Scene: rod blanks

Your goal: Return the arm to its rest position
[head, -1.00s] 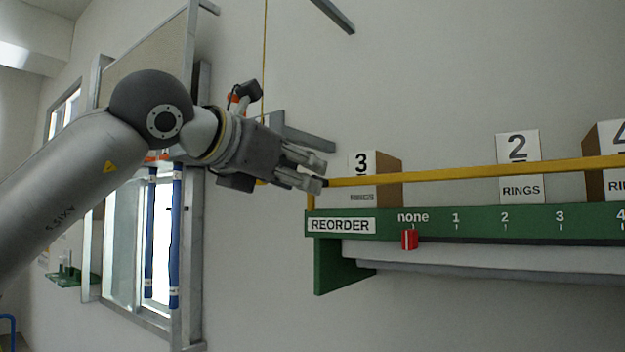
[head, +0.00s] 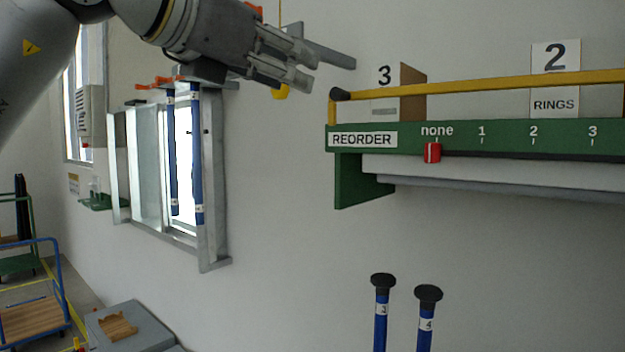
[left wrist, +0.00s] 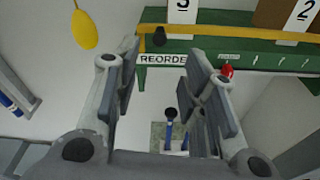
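My left arm comes in from the upper left in the head view, with its gripper (head: 302,64) pointing right, in front of the wall and left of the green reorder shelf (head: 345,180). In the left wrist view the fingers of my left gripper (left wrist: 162,62) stand apart with nothing held between them. The shelf's front and its REORDER label show beyond the fingertips. My right gripper is in neither view.
A red slider (head: 432,152) sits at "none" on the shelf. Two blue rods with black caps (head: 381,310) stand below it. Blue rods (head: 197,160) hang by the window. A yellow pull (left wrist: 84,30) hangs near the gripper. A blue cart (head: 35,315) stands lower left.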

